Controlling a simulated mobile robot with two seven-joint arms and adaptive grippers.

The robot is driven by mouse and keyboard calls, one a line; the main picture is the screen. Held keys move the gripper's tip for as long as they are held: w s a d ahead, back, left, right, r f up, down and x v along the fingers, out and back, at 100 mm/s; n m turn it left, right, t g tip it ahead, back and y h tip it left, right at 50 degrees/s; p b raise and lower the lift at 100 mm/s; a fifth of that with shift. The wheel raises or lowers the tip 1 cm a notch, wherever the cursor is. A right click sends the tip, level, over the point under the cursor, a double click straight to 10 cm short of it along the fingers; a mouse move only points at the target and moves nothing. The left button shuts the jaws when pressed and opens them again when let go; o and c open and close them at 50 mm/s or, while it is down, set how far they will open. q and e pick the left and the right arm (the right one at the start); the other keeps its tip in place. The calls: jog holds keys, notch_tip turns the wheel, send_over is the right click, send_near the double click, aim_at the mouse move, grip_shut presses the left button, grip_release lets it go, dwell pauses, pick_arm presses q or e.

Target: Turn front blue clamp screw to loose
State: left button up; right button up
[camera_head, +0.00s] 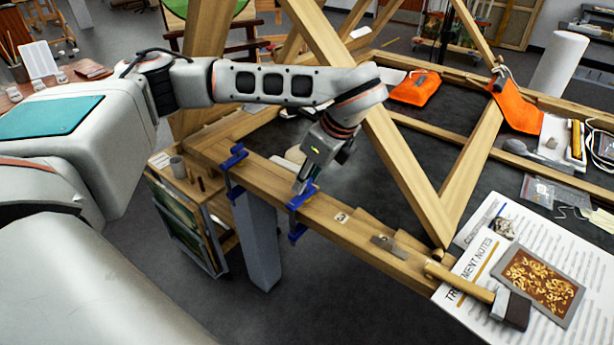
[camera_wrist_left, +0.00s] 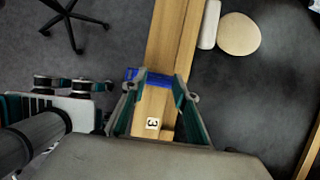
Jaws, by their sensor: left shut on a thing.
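The front blue clamp (camera_head: 300,200) grips the front wooden beam. Its blue upper bar also shows in the left wrist view (camera_wrist_left: 158,79), lying across the beam between my fingertips. My left gripper (camera_head: 302,183) points down from above and is shut on the clamp's top part, where the screw sits. The fingers cover the screw itself, so its turn cannot be read. In the left wrist view the green-sided fingers (camera_wrist_left: 161,92) stand on either side of the beam's picture. A second blue clamp (camera_head: 234,168) sits further left on the same beam. My right gripper is out of view.
The wooden beam (camera_head: 340,217) carries small number tags. Slanted wooden struts (camera_head: 410,175) rise close to my left wrist. Orange cloths (camera_head: 416,88) lie at the back.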

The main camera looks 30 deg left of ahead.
pick_arm(q)
jog(key=shift+n, duration=0.4)
jog(key=shift+c, duration=0.2)
jog(key=o, duration=1.1)
jog(key=v, duration=1.2)
jog(key=shift+w, duration=0.2)
jog(key=shift+c, duration=0.3)
